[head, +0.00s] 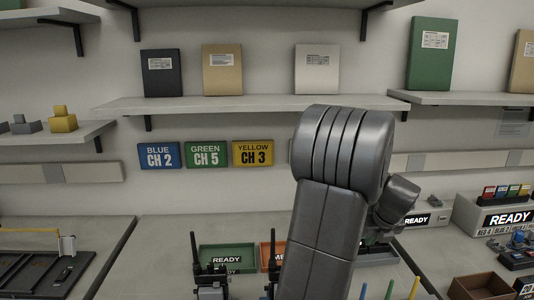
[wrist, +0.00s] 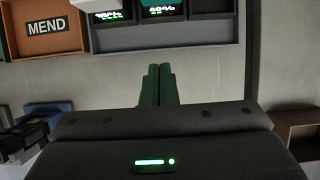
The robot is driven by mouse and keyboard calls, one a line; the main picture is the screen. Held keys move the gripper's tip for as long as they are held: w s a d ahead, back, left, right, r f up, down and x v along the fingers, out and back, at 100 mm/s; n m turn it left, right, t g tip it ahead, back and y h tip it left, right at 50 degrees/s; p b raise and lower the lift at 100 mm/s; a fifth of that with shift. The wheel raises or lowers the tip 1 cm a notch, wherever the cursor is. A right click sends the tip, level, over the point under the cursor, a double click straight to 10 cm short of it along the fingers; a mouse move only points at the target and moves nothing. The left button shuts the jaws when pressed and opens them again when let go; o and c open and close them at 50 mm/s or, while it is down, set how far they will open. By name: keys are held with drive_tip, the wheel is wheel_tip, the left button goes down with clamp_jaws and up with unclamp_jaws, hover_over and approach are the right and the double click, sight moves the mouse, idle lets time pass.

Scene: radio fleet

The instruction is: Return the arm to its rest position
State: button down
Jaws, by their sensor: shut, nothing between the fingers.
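My gripper (wrist: 157,86) shows in the wrist view with its two dark fingers together and nothing between them. Its fingertips point over a bare stretch of the bench, toward a grey rack (wrist: 165,36) holding dark units with lit screens. In the head view my arm (head: 323,225) stands bent up in the middle, in front of the shelf and bench. My gripper's fingers cannot be made out there.
A green READY tray (head: 227,249) and an orange tray (head: 265,252), labelled MEND in the wrist view, lie left of my arm. Upright radios (head: 211,278) stand in front. A brown box (head: 482,286) is at right. The wall shelf (head: 250,104) runs behind my arm.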

drive_tip(key=shift+w+a+r+p, duration=0.15)
drive_tip(key=shift+w+r+p, duration=1.7)
drive_tip(key=shift+p, duration=1.05)
drive_tip(key=shift+s, duration=0.1)
